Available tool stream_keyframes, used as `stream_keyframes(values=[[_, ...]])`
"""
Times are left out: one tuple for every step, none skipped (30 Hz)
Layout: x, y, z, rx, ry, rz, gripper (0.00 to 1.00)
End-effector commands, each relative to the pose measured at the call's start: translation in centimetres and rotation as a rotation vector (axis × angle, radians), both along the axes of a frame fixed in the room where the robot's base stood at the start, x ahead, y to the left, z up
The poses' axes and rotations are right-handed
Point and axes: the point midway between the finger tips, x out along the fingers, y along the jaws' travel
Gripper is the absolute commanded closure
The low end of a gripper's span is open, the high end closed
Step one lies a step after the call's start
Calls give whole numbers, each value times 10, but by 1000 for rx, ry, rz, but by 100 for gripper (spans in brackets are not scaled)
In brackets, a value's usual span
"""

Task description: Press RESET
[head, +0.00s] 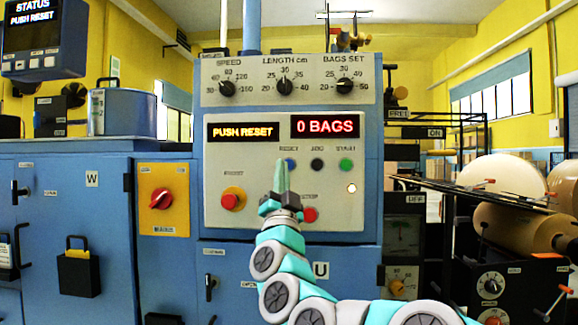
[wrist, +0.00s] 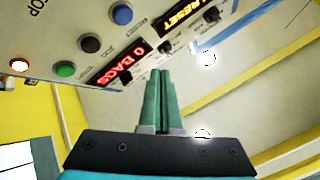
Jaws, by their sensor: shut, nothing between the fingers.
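The RESET button (head: 291,164) is a small blue button under its label, below the displays on the grey control panel (head: 250,165). In the wrist view the panel is seen tilted and upside down, and the blue button (wrist: 122,14) is at the top, clear of the fingers. My gripper (head: 282,166) is shut and empty, with its green fingers pointing up in front of the panel. In the head view the fingertips overlap the left edge of the blue button. In the wrist view my gripper (wrist: 165,77) shows apart from the button; contact is not seen.
A dark JOG button (head: 317,165) and a green START button (head: 346,165) sit right of RESET. A red button (head: 309,214) is below, partly behind my gripper, and another red button (head: 232,199) is left. The displays read PUSH RESET (head: 243,132) and 0 BAGS (head: 325,126).

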Motion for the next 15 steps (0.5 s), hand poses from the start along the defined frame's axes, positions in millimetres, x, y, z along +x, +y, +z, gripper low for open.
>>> stream_keyframes(values=[[3,0,1,1,0,-1,100],[6,-1,1,2,0,-2,100],[9,-1,1,3,-1,-2,100],[12,-1,1,1,-1,-2,100],[16,0,1,0,0,-2,100],[21,1,0,-1,2,0,100],[26,1,-1,-2,4,0,100],[30,0,-1,-2,4,-1,100],[36,0,0,-3,3,-1,100],[40,0,1,-3,2,-2,100],[43,0,1,-1,2,0,100],[48,0,1,-1,1,0,100],[52,0,1,-1,1,0,100],[55,-1,2,-1,-1,-2,100],[61,-2,1,-2,-1,-3,100]])
